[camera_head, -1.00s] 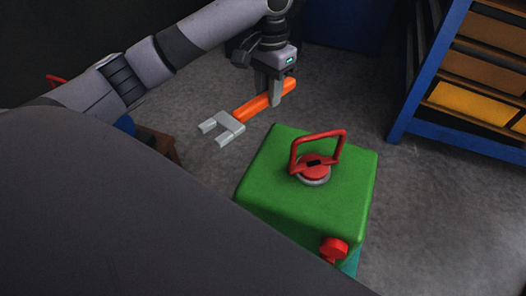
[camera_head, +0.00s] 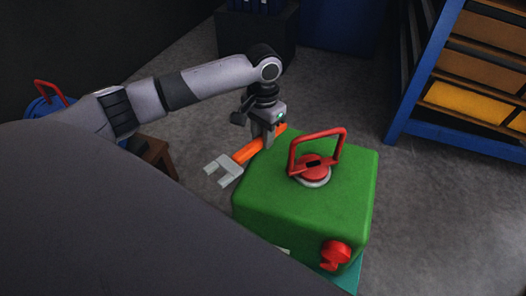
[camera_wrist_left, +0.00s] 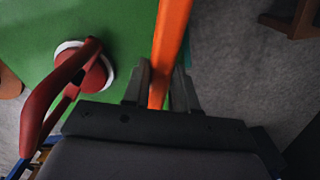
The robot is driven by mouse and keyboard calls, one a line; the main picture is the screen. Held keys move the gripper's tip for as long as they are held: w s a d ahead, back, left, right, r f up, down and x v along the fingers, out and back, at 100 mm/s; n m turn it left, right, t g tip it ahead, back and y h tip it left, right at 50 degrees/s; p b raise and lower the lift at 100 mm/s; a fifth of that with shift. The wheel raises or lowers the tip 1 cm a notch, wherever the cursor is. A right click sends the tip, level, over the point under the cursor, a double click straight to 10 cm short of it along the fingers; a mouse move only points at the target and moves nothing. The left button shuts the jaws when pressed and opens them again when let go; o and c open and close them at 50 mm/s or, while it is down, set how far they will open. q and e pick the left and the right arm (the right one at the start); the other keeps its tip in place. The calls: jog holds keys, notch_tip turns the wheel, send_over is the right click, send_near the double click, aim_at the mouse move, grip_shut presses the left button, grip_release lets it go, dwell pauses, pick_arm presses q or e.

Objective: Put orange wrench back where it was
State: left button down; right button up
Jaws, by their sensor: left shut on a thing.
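The orange wrench (camera_head: 247,152) has an orange handle and a grey open-jaw head. My left gripper (camera_head: 264,140) is shut on its handle, and the head points down and left in the head view. The wrench is at the far left edge of a green box (camera_head: 265,200) with a red handle on top; I cannot tell whether they touch. In the left wrist view the orange handle (camera_wrist_left: 169,45) runs up between the fingers (camera_wrist_left: 158,92), with the green top (camera_wrist_left: 110,20) beside it. My right gripper is out of view.
The red handle (camera_head: 343,148) stands up from the box top, close to the right of my left gripper. A red knob (camera_head: 335,255) is on the box's near side. A blue shelf rack (camera_head: 425,75) stands at right. A brown stool (camera_head: 155,155) is at left.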

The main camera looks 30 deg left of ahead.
aim_at(263, 159)
pick_arm(q)
notch_tip(263, 159, down, 5)
jog(key=shift+f+b, duration=0.1)
jog(key=shift+b, duration=0.45)
jog(key=shift+f, duration=0.2)
jog(key=c, duration=0.9)
grip_release()
jog(key=shift+f, duration=0.2)
